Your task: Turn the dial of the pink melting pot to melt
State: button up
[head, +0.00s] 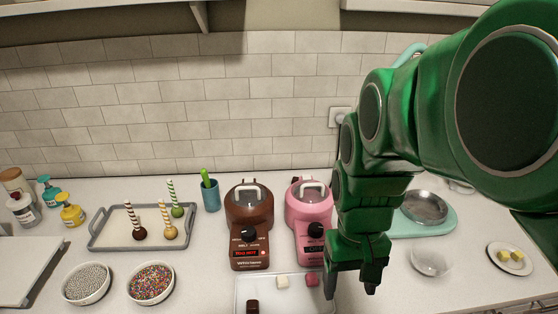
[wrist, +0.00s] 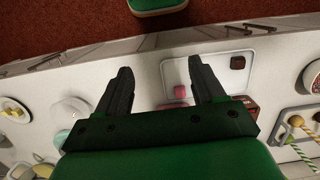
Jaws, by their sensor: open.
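The pink melting pot (head: 310,208) stands on the counter, partly hidden on its right by my green arm. Its black dial (head: 316,230) is on the front; which setting it points to is too small to tell. My gripper (head: 350,286) is open, pointing down, in front and to the right of the pink pot, apart from the dial. In the wrist view my two dark fingers (wrist: 160,85) are spread with nothing between them. The pink pot is not clearly visible in the wrist view.
A brown melting pot (head: 249,208) with its own dial stands close left of the pink one. A tray (head: 262,292) with small blocks lies in front of both. A turquoise scale-like stand (head: 436,224) and a glass bowl (head: 431,262) are to the right. Sprinkle bowls (head: 151,285) are left.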

jog(key=w+t, duration=0.1)
jog(key=w, duration=1.3)
jog(key=n, duration=0.2)
send_over(316, 226)
jog(key=f, duration=0.2)
jog(key=shift+d+f+t+y, duration=0.3)
jog(key=shift+f, duration=0.05)
jog(key=shift+a+f, duration=0.15)
jog(key=shift+f, duration=1.8)
jog(key=shift+a+f, duration=0.1)
jog(key=shift+f, duration=1.8)
jog(key=c, duration=1)
jog(key=shift+c, duration=0.2)
